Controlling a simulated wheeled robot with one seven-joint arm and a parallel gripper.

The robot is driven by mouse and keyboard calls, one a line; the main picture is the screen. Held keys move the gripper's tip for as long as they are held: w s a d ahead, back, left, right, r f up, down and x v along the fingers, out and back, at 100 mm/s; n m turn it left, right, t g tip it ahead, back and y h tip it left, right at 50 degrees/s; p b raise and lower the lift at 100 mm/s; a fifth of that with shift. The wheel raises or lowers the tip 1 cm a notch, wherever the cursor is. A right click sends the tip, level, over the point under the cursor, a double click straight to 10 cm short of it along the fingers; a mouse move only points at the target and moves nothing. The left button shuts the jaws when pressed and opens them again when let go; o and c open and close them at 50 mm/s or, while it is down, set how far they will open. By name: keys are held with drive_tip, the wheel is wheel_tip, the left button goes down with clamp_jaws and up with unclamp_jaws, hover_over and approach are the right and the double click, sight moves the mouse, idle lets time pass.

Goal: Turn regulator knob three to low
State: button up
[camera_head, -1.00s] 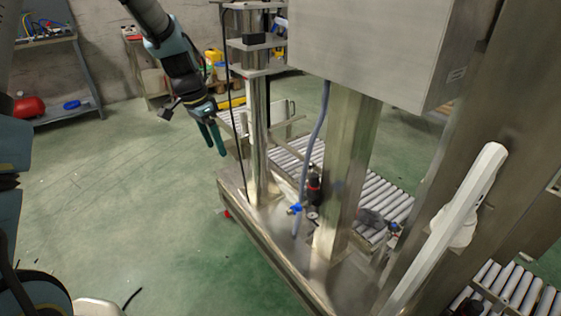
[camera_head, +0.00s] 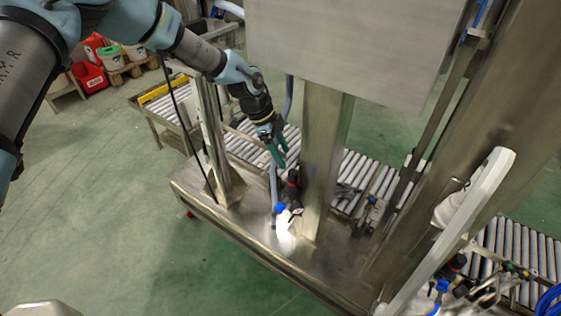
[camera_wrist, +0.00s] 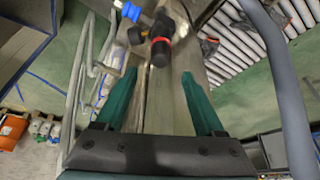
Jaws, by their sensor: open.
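A dark regulator (camera_head: 293,184) with a red ring stands low beside the steel column, above a blue fitting (camera_head: 279,208). In the wrist view, the regulator's black body and red ring (camera_wrist: 160,48) lie just beyond and between the fingertips, with the blue fitting (camera_wrist: 128,11) at upper left. My gripper (camera_head: 281,161) is open and empty, pointing down just above and left of the regulator; its two green fingers also show in the wrist view (camera_wrist: 159,74). I cannot read any number or low mark on the knobs, so which is knob three cannot be told.
The steel column (camera_head: 325,150) stands right beside the regulator, under a large grey box (camera_head: 350,45). A hose (camera_head: 273,180) hangs close to the gripper. A roller conveyor (camera_head: 245,148) runs behind. Other fittings (camera_head: 372,203) sit right of the column. Green floor is open at left.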

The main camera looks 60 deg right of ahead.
sight(292, 171)
drive_tip(key=shift+p+x, duration=1.15)
drive_tip(key=shift+x, duration=2.5)
drive_tip(key=shift+c, duration=0.2)
clamp_jaws()
